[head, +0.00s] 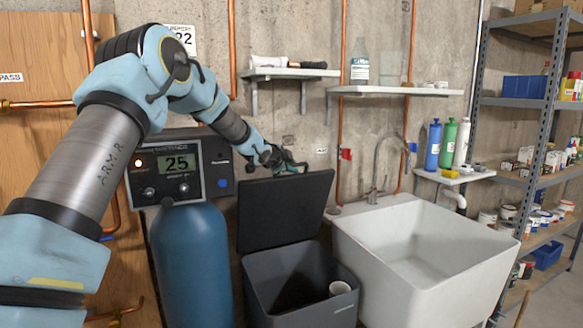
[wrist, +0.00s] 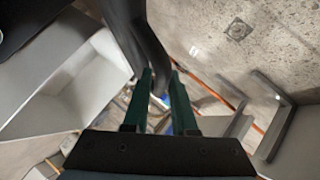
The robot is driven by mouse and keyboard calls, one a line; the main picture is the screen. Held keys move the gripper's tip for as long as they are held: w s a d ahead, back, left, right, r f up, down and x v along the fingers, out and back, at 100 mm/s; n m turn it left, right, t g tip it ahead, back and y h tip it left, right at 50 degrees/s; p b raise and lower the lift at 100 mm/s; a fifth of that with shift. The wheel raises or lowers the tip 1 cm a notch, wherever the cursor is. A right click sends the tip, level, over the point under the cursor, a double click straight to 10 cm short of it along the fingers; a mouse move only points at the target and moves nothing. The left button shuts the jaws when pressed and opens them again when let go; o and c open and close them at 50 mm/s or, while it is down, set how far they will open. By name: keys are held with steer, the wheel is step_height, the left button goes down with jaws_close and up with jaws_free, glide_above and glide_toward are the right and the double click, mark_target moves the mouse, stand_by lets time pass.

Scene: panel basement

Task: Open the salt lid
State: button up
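The salt bin is the dark grey box (head: 300,285) standing on the floor between the blue tank and the sink. Its flat dark lid (head: 285,212) stands raised and nearly upright behind the opening, leaning toward the wall. My gripper (head: 290,166) is at the lid's top edge. In the wrist view its green fingers (wrist: 163,82) are apart, with a dark grey edge, apparently the lid's, reaching down to the fingertips. I cannot tell whether they touch it.
A blue tank (head: 192,265) with a control box (head: 178,165) reading 25 stands left of the bin. A white sink (head: 420,255) with a faucet stands close on the right. Wall shelves (head: 395,91) hang above, and a stocked metal rack (head: 535,102) stands far right.

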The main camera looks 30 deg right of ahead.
steer(key=o, duration=0.3)
step_height(320, 180, up, 10)
steer(key=shift+r+p, duration=0.1)
steer(key=shift+p, duration=0.5)
